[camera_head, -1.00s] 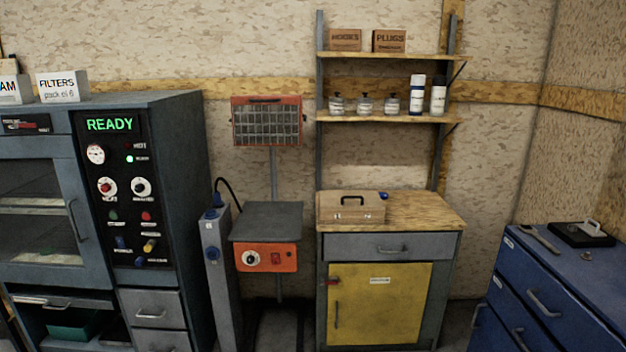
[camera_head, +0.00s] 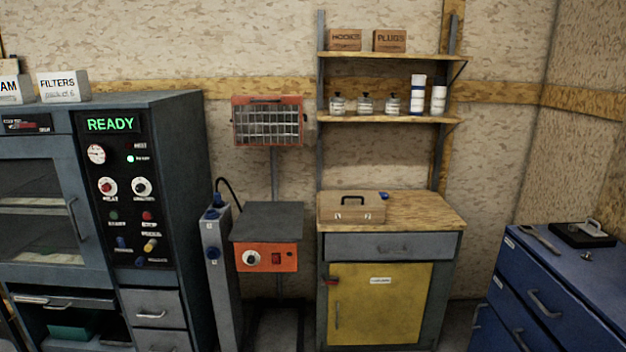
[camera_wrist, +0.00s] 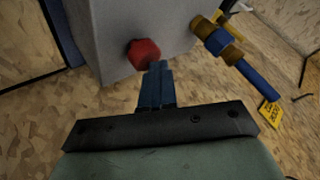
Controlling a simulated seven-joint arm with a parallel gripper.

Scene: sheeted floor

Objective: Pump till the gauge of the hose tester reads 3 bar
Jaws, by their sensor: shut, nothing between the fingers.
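In the wrist view my gripper (camera_wrist: 159,68) is shut and empty, its fingertips close to a red button or knob (camera_wrist: 141,53) on a grey housing (camera_wrist: 120,22). I cannot tell whether the fingertips touch it. To the right is a blue and brass fitting (camera_wrist: 218,42) with a blue tube (camera_wrist: 258,83) running from it. I cannot tell whether this housing is the hose tester. No gauge shows in the wrist view. My gripper is not in the head view, and nothing there is plainly the hose tester.
A yellow tag (camera_wrist: 269,113) is right of the housing in the wrist view. In the head view, a grey cabinet (camera_head: 178,180) with a lit READY display stands left, a wooden-topped cupboard (camera_head: 425,212) in the middle, and a blue drawer unit (camera_head: 560,290) right.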

